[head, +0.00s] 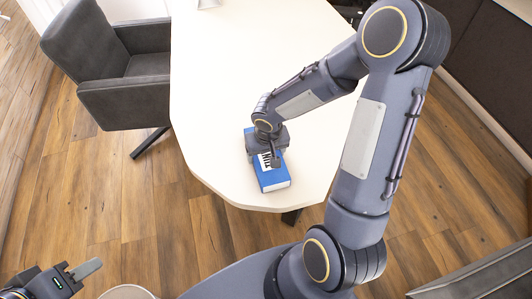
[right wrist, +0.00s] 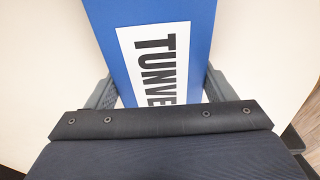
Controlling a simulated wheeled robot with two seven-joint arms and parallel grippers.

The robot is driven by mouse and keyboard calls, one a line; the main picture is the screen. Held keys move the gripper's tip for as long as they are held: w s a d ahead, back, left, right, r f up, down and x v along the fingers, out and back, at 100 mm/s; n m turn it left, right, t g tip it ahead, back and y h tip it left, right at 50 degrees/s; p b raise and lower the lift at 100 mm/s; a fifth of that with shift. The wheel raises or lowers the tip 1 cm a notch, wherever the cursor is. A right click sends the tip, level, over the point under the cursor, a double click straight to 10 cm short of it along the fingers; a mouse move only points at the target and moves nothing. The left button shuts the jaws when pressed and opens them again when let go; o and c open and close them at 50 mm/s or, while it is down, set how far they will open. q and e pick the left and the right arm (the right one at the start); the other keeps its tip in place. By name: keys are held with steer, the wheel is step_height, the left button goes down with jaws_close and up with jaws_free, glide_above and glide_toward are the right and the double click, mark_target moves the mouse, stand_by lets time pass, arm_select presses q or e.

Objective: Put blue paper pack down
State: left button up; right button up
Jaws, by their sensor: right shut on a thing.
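The blue paper pack (head: 271,178) has a white label with dark letters. It is at the near rounded end of the white table (head: 233,97), at or just above its top; I cannot tell if it touches. My right gripper (head: 269,158) is over the pack and shut on it. In the right wrist view the blue paper pack (right wrist: 118,40) sits between the two grey fingers, one on each side. My left gripper (head: 82,272) is low at the left, away from the table; one finger shows clearly, and its opening is unclear.
A dark grey armchair (head: 140,95) stands at the table's left side. A small pale object (head: 208,4) is at the table's far end. The tabletop around the pack is clear. A round pale thing (head: 127,292) shows at the bottom edge.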

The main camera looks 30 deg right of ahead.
mark_target(267, 157)
steer(key=shift+f, duration=0.15)
steer(key=o, duration=1.3)
steer(key=shift+r, duration=0.3)
step_height(267, 157, up, 10)
steer(key=s+r+p, duration=0.1)
steer(key=s+p, duration=0.1)
steer(key=s+a+r+t+y, duration=0.1)
steer(key=s+r, duration=0.2)
steer(key=s, duration=0.2)
steer(key=s+a+r+t+y, duration=0.1)
steer(key=s+r, duration=0.2)
steer(key=s, duration=0.2)
steer(key=s+a+r+n+t+y, duration=0.1)
steer(key=s+a+r+y, duration=0.1)
steer(key=s, duration=0.3)
steer(key=shift+r+t, duration=0.4)
steer(key=shift+r, duration=0.1)
